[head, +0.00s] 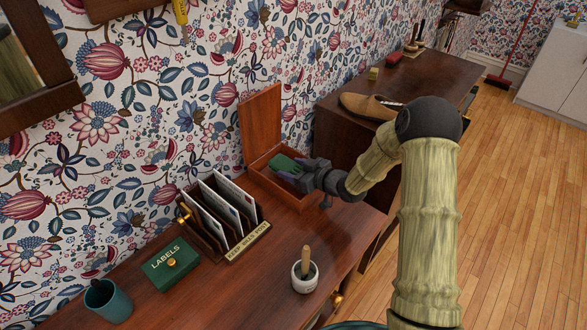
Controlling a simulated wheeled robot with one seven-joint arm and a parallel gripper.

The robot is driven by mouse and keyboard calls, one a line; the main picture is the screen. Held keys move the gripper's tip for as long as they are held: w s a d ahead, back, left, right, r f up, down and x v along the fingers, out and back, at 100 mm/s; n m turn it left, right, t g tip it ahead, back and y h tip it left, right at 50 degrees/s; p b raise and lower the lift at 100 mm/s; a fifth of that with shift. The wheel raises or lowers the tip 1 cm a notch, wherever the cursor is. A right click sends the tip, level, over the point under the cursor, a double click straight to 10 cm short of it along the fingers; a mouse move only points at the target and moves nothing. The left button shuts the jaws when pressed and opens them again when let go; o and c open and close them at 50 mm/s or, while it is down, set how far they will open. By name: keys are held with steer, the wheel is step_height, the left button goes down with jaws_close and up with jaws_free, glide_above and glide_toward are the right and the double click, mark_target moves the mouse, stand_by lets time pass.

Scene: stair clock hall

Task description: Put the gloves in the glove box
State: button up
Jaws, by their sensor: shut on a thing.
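A reddish-brown wooden box, the glove box (276,193), stands on the side table with its lid (261,125) raised against the wall. My gripper (296,176) reaches in from the right over the box's opening. It is shut on the gloves (285,164), a green bundle at the fingers that lies within the box's outline. A greyish-purple patch shows beside the green; I cannot tell whether it is part of the gloves. My gripper hides part of the box's inside and right rim. I cannot tell whether the gloves touch the box floor.
A letter rack (235,243) stands just left of the box. A green labels box (171,265), a teal cup (108,301) and a small white pot (305,276) stand on the table (240,300).

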steer(key=shift+w+f+b, duration=0.15)
steer(key=shift+f+b, duration=0.2)
steer(key=shift+f, duration=0.05)
steer(key=shift+s+a+f, duration=0.15)
steer(key=shift+s, duration=0.05)
steer(key=o, duration=0.8)
steer(key=shift+o, duration=1)
steer(key=shift+d+f, duration=0.15)
steer(key=shift+d, duration=0.1)
steer(key=shift+d+r+p, duration=0.15)
steer(key=shift+r+p, duration=0.3)
steer(key=shift+r, duration=0.35)
steer(key=v, duration=1.1)
steer(key=shift+s+r+b, duration=0.2)
steer(key=shift+s+b, duration=0.05)
steer(key=shift+b, duration=0.05)
